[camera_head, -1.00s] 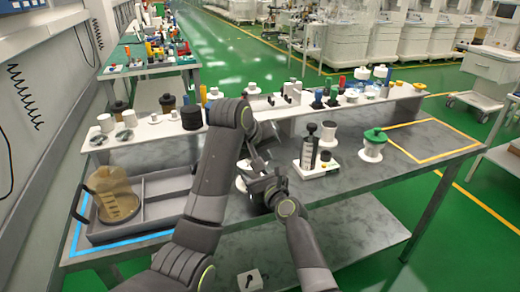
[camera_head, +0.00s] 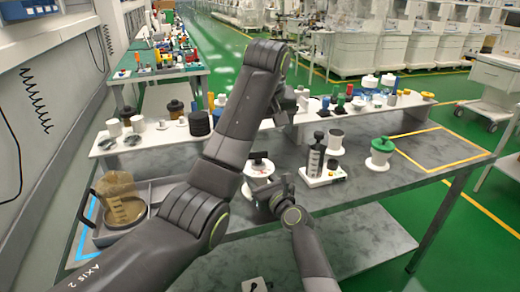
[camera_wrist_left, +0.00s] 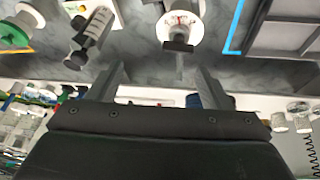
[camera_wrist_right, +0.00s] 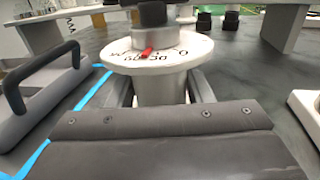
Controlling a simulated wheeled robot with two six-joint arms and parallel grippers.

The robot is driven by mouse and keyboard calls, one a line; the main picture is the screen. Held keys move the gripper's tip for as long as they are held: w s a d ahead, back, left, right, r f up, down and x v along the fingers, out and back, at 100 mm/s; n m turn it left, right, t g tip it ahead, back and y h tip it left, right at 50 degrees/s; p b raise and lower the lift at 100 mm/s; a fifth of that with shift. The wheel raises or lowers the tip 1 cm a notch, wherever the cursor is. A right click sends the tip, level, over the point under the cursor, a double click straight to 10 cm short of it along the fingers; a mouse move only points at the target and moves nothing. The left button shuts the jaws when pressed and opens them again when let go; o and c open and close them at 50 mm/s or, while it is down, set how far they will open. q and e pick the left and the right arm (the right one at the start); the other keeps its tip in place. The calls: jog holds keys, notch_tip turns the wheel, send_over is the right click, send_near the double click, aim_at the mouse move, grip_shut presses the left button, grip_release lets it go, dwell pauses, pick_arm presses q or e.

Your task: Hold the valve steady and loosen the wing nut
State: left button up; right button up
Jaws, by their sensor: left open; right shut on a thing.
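The valve (camera_head: 258,167) stands on the grey bench, a white body with a round marked flange and a red pointer. It also shows in the right wrist view (camera_wrist_right: 160,52). A dark knob-like part, probably the wing nut (camera_wrist_right: 152,14), sits on top, its upper end cut off there. My right gripper (camera_head: 270,193) is shut on the valve's white body below the flange, one finger on each side. My left gripper (camera_wrist_left: 160,72) is open and empty, raised away from the valve. The valve (camera_wrist_left: 183,22) lies beyond its fingertips in the left wrist view.
A grey divided tray (camera_head: 160,190) with a brown jug (camera_head: 122,203) stands left. A syringe on a white base (camera_head: 322,178) and a green-topped spool (camera_head: 381,152) stand right. A white raised shelf (camera_head: 370,110) with several items runs behind.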

pick_arm(q)
jog(key=a+r+y, duration=0.1)
jog(key=a, duration=0.1)
pick_arm(e)
jog(key=shift+f, duration=0.3)
pick_arm(q)
send_near(258, 159)
jog(key=x, duration=0.4)
jog(key=w+x, duration=0.1)
jog(key=x, duration=0.2)
jog(key=shift+r, duration=0.3)
jog(key=c, duration=1)
pick_arm(e)
jog(key=shift+s, duration=0.1)
pick_arm(q)
jog(key=shift+m+h, duration=0.4)
jog(key=shift+m, duration=0.7)
jog(key=o, duration=1)
